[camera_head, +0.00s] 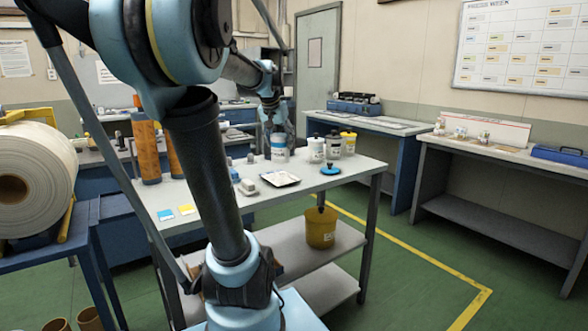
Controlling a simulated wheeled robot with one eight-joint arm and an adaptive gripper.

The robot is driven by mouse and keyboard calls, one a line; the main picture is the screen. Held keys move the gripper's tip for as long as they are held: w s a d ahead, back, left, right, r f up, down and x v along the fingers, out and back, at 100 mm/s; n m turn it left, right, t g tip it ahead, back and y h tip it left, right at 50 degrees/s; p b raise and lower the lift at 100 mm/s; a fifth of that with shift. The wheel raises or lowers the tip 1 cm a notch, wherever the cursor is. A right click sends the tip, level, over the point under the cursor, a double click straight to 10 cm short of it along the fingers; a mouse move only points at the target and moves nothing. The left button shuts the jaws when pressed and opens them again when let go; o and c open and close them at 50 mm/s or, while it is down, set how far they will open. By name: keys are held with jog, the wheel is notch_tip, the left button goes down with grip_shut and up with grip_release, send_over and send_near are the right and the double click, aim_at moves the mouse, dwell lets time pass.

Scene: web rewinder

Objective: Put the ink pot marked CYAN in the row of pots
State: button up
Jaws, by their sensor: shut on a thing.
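My gripper (278,130) is at the back of the grey worktable (262,200), pointing down. It is shut on a white pot with a blue band (279,154); the lettering is too small to read. The fingers are small and partly hidden by my arm. The pot is upright, at or just above the tabletop; I cannot tell if it touches. To its right stand a white pot (317,150), a pot with dark parts (333,147) and a yellow-topped pot (349,143), close together in a row. The held pot is left of them, with a small gap.
A flat blue disc with a dark knob (331,170) lies in front of the row. A white tray (280,179) and small grey items (247,187) are nearer. Orange cylinders (147,150) stand at left. A yellow bucket (321,228) is on the lower shelf.

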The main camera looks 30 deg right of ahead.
jog(key=w+d+r+m+g, duration=0.1)
jog(key=w+d+r+m, duration=0.2)
jog(key=w+d, duration=0.9)
jog(key=shift+h, duration=0.4)
jog(key=shift+s+d+f, duration=0.1)
jog(key=shift+d+f, duration=0.15)
jog(key=shift+f, duration=1.45)
jog(key=shift+s+d+f, duration=0.15)
jog(key=shift+d+f, duration=0.1)
jog(key=shift+f, duration=1.5)
jog(key=shift+s+d+f, duration=0.1)
jog(key=shift+d+f, duration=0.15)
jog(key=shift+f, duration=1.45)
jog(key=shift+f, duration=0.1)
jog(key=o, duration=1.3)
